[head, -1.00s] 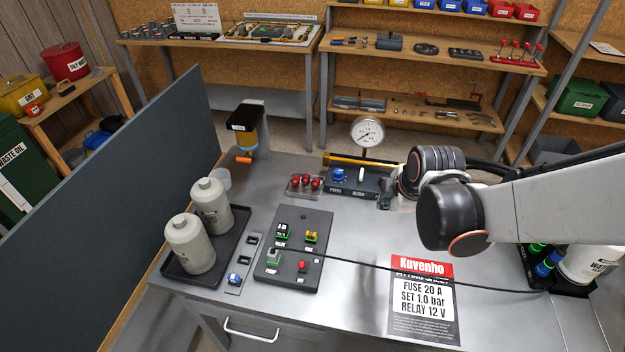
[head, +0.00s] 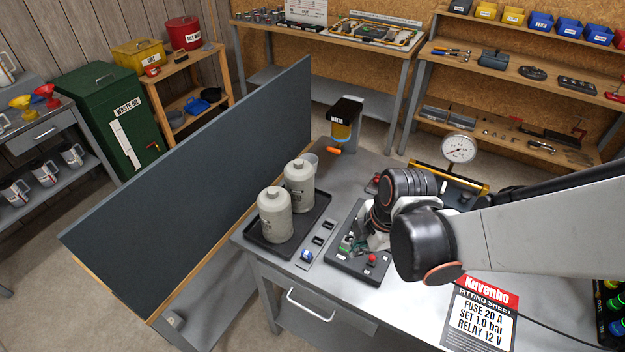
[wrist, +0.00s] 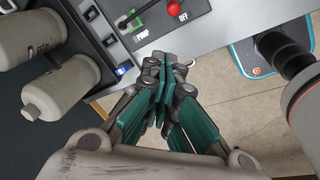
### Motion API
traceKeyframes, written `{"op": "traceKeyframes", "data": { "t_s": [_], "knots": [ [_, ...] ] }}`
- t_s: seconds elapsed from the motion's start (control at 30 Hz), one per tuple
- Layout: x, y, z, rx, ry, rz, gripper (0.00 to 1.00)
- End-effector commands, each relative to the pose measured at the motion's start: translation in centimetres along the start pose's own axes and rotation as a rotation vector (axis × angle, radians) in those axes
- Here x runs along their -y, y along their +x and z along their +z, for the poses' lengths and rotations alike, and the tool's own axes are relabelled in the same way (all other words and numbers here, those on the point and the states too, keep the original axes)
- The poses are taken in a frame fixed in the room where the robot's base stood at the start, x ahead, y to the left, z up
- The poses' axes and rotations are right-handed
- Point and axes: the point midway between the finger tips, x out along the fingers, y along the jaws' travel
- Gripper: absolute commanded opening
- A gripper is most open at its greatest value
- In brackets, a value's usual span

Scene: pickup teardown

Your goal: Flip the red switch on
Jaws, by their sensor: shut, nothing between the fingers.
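A dark control panel (head: 345,265) lies on the bench and also fills the top of the wrist view (wrist: 205,28). A red knob (head: 372,259) sits at its front right. In the wrist view the red knob (wrist: 181,8) is at the top edge, partly cut off, beside the word OFF. A small lever on green (wrist: 130,22) is left of it, near the word PUMP. My gripper (wrist: 165,66) is shut and empty, its tips just past the panel's edge in the wrist picture. In the head view my arm hides the panel's rear and most of my gripper (head: 352,243).
Two grey bottles (head: 275,214) stand in a black tray (head: 257,241) left of the panel. A strip with a blue piece (head: 307,255) lies between them. A Kuvenho sheet (head: 480,313) lies to the right. A dark upright board (head: 200,190) borders the bench's left side.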

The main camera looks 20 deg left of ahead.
Motion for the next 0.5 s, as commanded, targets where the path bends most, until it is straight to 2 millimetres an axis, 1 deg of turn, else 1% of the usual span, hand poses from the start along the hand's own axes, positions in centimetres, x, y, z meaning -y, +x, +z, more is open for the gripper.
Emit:
{"op": "traceKeyframes", "data": {
  "t_s": [0.03, 0.17, 0.27, 0.5],
  "knots": [
    [0.9, -0.3, -1.6, -0.006, -0.027, -0.002, 0.0],
    [0.9, 0.5, -1.6, -0.006, -0.028, -0.002, 0.0],
    [0.9, 1.8, -1.6, -0.006, -0.028, -0.002, 0.0],
    [0.9, 5.9, -1.5, -0.006, -0.027, -0.002, 0.0]
  ]
}}
